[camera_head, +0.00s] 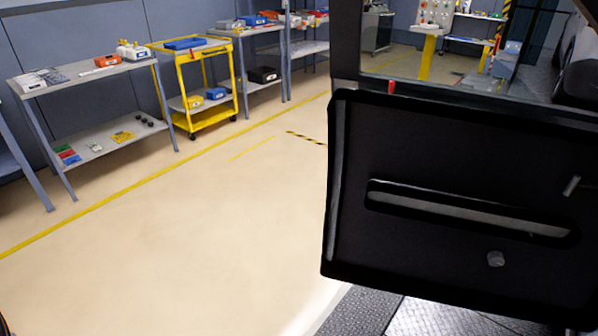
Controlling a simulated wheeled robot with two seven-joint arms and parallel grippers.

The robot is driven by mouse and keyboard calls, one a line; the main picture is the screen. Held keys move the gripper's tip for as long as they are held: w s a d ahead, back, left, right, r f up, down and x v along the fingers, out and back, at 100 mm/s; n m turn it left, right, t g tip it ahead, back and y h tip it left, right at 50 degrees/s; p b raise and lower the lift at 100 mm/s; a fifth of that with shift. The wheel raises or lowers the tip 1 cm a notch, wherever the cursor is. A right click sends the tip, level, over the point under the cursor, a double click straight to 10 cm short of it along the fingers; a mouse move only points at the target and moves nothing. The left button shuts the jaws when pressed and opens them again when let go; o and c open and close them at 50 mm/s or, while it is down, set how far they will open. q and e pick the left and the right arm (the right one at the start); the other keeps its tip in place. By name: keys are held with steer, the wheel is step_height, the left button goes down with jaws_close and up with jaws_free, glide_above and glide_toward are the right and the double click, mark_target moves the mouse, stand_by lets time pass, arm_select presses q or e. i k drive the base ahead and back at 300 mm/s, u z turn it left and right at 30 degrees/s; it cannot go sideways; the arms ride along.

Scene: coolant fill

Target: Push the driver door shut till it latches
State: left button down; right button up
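The driver door (430,150) fills the right side of the head view. I see its black inner panel, with a long grey recessed grip (470,213), a small lever at the right and a round knob (495,259) below. A red lock pin (391,87) stands at the panel's top edge. The window frame (346,45) rises above it, and the room shows through the window. The door appears to stand open; its latch and the door opening are not clearly visible. Neither gripper shows in this view.
Dark textured metal plates (350,312) lie on the floor below the door. A grey shelf table (100,72) and a yellow cart (205,115) stand along the left wall. The beige floor (200,235) left of the door is clear.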

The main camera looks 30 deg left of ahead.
mark_target(426, 181)
steer(key=u, duration=1.5)
steer(key=i, duration=3.7)
steer(key=z, duration=4.75)
